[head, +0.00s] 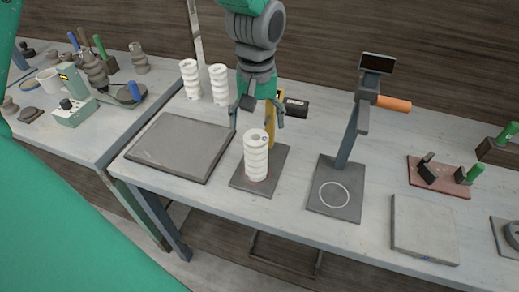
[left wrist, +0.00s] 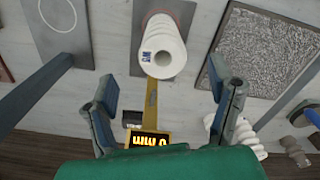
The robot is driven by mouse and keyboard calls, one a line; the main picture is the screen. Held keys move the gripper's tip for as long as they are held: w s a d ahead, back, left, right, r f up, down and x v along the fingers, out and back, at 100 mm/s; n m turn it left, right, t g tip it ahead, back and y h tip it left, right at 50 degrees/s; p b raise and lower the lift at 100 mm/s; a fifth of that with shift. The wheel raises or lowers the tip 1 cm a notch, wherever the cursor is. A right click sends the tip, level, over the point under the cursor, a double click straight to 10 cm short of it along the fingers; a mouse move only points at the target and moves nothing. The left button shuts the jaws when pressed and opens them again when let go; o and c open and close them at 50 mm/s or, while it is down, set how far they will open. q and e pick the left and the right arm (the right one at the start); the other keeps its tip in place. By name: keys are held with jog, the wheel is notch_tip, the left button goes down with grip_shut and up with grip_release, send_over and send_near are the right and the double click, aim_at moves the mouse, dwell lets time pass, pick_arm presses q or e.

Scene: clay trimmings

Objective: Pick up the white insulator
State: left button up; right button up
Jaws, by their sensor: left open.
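A white ribbed insulator (head: 256,157) stands upright on a dark square plate (head: 240,183) in front of a yellow upright gauge (head: 270,125). Two similar white insulators, one on the left (head: 190,80) and one on the right (head: 219,86), stand at the back of the table. My left gripper (head: 256,118) is open and empty, its fingers above and slightly behind the front insulator. In the left wrist view the front insulator (left wrist: 163,50) shows beyond the open fingertips (left wrist: 165,88), apart from them. My right gripper is not in view.
A dark flat slab (head: 180,147) lies left of the plate. A stand with a screen and orange handle (head: 352,130) is to the right, near a grey slab (head: 424,227). In the wrist view the gauge's lit display (left wrist: 155,140) sits between the fingers.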

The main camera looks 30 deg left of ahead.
aim_at(255, 136)
pick_arm(q)
jog(key=f, duration=0.4)
jog(key=shift+w+f, duration=0.1)
jog(key=shift+w, duration=0.1)
jog(key=shift+a+f, duration=0.3)
jog(key=shift+f, duration=0.25)
notch_tip(255, 136, down, 4)
jog(key=shift+s+a+r, duration=0.1)
jog(key=shift+s+r, duration=0.05)
jog(key=shift+d+f, duration=0.2)
jog(key=shift+f, duration=0.2)
jog(key=shift+d+r, duration=0.1)
jog(key=shift+d, duration=0.05)
jog(key=shift+c, duration=0.3)
jog(key=c, duration=1.3)
grip_shut()
